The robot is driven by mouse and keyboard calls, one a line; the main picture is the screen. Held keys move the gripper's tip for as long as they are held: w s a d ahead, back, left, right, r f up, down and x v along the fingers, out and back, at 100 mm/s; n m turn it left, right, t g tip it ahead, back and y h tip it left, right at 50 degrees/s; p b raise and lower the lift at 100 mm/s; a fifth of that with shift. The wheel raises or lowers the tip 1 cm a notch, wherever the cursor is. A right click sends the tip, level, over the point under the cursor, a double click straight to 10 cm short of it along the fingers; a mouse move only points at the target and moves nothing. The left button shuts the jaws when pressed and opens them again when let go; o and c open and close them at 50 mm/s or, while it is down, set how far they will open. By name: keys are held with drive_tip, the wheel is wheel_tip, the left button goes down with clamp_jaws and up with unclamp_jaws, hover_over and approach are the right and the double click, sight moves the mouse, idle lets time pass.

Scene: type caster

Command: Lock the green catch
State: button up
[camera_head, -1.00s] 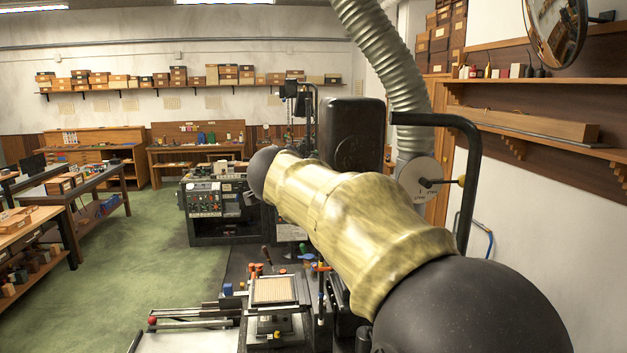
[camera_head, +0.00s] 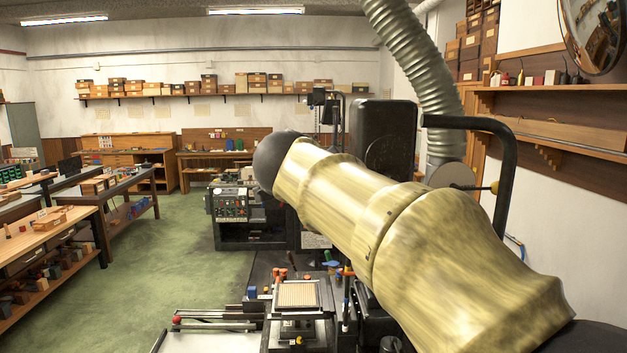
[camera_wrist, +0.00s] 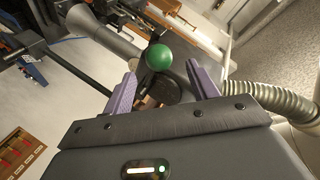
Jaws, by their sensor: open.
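A round green knob (camera_wrist: 159,57), likely the end of the green catch, shows in the wrist view. It lies ahead of my gripper (camera_wrist: 161,74), between the lines of its two purple fingers. The fingers are spread apart with nothing held between them. A dark part sits just below the knob, partly hidden by the gripper body. I cannot tell how far the knob is from the fingertips, or whether the catch is locked. In the head view my arm blocks much of the right side, and my gripper does not show there.
A tan plate (camera_head: 297,294) and small levers lie below. A bent black bar (camera_head: 505,180) stands right of my arm. Green floor is open at left.

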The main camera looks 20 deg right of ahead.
drive_tip(key=b+v, duration=0.2)
drive_tip(key=v, duration=0.8)
drive_tip(key=shift+s+a+b, duration=0.2)
drive_tip(key=shift+b, duration=0.15)
drive_tip(key=shift+r, duration=0.1)
